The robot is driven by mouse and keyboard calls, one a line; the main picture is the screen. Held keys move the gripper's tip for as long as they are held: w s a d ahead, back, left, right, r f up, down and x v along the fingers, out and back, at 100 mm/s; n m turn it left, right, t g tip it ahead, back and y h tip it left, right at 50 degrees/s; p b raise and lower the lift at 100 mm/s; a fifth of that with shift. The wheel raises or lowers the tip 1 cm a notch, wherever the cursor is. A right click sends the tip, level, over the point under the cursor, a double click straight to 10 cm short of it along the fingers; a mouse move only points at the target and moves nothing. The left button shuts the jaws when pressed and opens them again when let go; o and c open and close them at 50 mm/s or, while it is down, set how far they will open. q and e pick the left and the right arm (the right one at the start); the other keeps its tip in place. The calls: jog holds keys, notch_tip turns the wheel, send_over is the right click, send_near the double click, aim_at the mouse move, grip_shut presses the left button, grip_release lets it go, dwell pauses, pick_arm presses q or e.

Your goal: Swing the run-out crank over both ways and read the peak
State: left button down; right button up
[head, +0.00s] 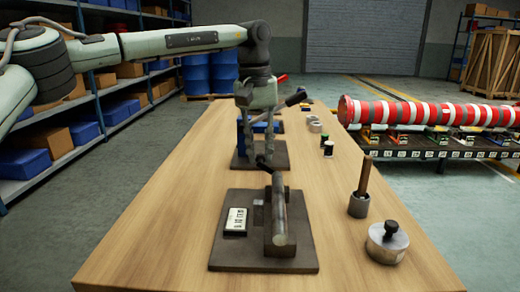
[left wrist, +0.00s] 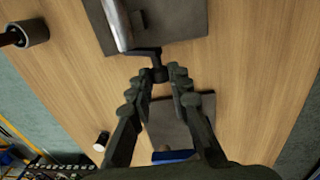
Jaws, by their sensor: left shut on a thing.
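The near fixture is a dark base plate (head: 225,255) with a grey metal shaft (head: 280,215) lying in a block. A small white readout (head: 235,220) with dark characters stands on the plate; I cannot read its value. The dark run-out crank (head: 264,161) is at the far end of the shaft. My left gripper (head: 257,157) reaches down over it, shut on its handle. In the left wrist view the crank handle (left wrist: 158,74) sits between the fingertips (left wrist: 158,80), and the shaft (left wrist: 119,25) shows beyond. My right gripper is not in view.
A second dark plate (head: 278,154) lies behind my left gripper. A red-and-white striped cylinder (head: 430,112) is beyond the table. The table's left side is clear.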

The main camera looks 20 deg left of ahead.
pick_arm(q)
jog(key=shift+w+d+r+g+y, duration=0.15)
jog(key=shift+d+r+g+y, duration=0.3)
jog(key=shift+y, duration=0.65)
jog(key=shift+w+d+r+g+y, duration=0.1)
jog(key=shift+w+d+g+y, duration=0.1)
jog(key=shift+d+y, duration=0.7)
jog(key=shift+w+d+r+g+y, duration=0.2)
jog(key=shift+d+g+y, duration=0.15)
jog(key=shift+y, duration=0.95)
jog(key=c, duration=1.4)
grip_release()
jog(key=shift+v, duration=3.7)
jog(key=shift+s+f, duration=0.1)
